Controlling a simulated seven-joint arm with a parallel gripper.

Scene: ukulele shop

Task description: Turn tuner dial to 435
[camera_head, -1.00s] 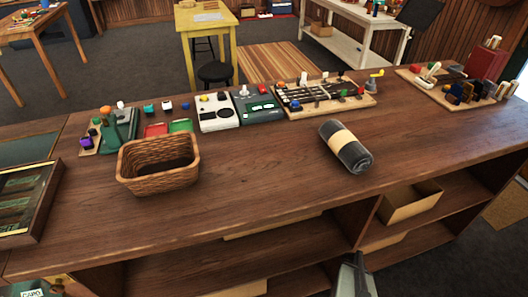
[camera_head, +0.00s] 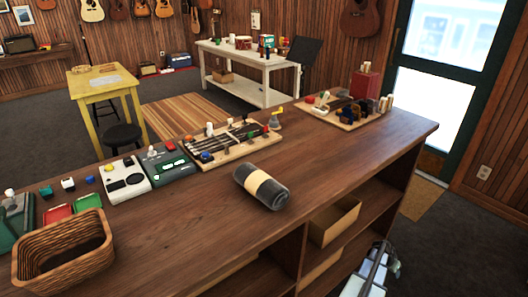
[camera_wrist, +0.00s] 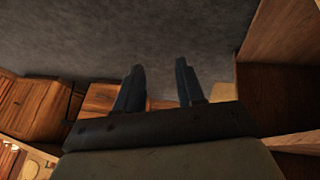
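Two small devices sit side by side on the wooden counter (camera_head: 205,230). One is a white box (camera_head: 113,172) with a dark round part and small knobs. The other is a grey-green box (camera_head: 160,156) with buttons and green parts. I cannot tell which is the tuner, and no dial number is readable. My gripper shows in the wrist view (camera_wrist: 158,88) with two dark fingers apart and nothing between them, pointing toward the grey floor. In the head view, part of my arm is low at the right, in front of the counter, away from both devices.
A wicker basket (camera_head: 100,250) stands at the left, by red and green boxes. A pedalboard-like wooden board (camera_head: 222,158) with small parts lies right of the devices. A rolled dark towel (camera_head: 242,176) lies in front. Another cluttered board (camera_head: 312,112) is farther right. The counter's front middle is clear.

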